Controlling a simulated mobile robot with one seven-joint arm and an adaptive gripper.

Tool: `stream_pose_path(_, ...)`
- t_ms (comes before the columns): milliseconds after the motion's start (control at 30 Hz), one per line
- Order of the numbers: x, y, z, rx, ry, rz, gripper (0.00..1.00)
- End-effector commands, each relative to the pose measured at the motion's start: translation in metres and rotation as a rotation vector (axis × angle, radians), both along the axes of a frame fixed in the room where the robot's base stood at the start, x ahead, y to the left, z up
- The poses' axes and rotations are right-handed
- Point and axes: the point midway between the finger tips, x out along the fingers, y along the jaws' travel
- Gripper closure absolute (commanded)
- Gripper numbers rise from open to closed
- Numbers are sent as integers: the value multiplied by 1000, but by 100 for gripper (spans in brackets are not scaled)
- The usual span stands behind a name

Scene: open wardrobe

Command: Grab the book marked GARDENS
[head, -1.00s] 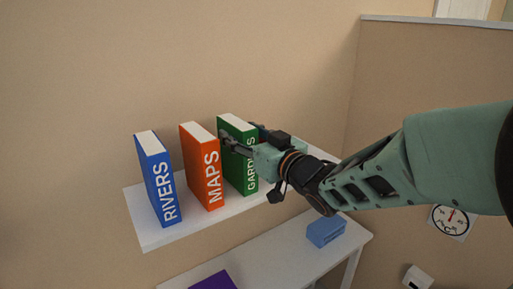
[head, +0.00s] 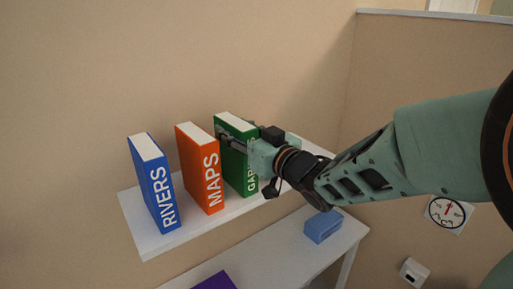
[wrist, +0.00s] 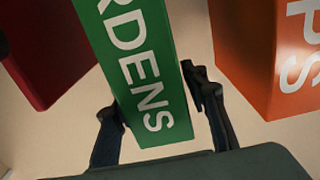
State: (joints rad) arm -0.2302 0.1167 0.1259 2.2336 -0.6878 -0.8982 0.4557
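The green book marked GARDENS (head: 236,160) stands upright on the white shelf, rightmost of the three books in the head view. It fills the middle of the wrist view (wrist: 150,75), its lettering partly out of frame. My gripper (head: 232,138) reaches around it from the right, one finger on its left face by the gap to MAPS. In the wrist view my two fingers (wrist: 157,112) lie on either side of the book, close to its edges. Whether both press on it is unclear. The far finger is mostly hidden in the head view.
The orange MAPS book (head: 198,170) and blue RIVERS book (head: 155,185) stand to the left. A dark red object (wrist: 45,60) is on the other side of GARDENS. Below the shelf (head: 160,243), a white table (head: 275,262) carries a blue block (head: 323,228).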

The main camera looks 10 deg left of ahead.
Motion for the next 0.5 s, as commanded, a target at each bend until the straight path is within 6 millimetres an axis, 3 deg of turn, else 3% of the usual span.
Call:
stream_pose_path(33,0,0,0,0,0,0,67)
stream_pose_path(333,0,0,0,0,0,0,100)
stream_pose_path(500,0,0,0,0,0,0,100)
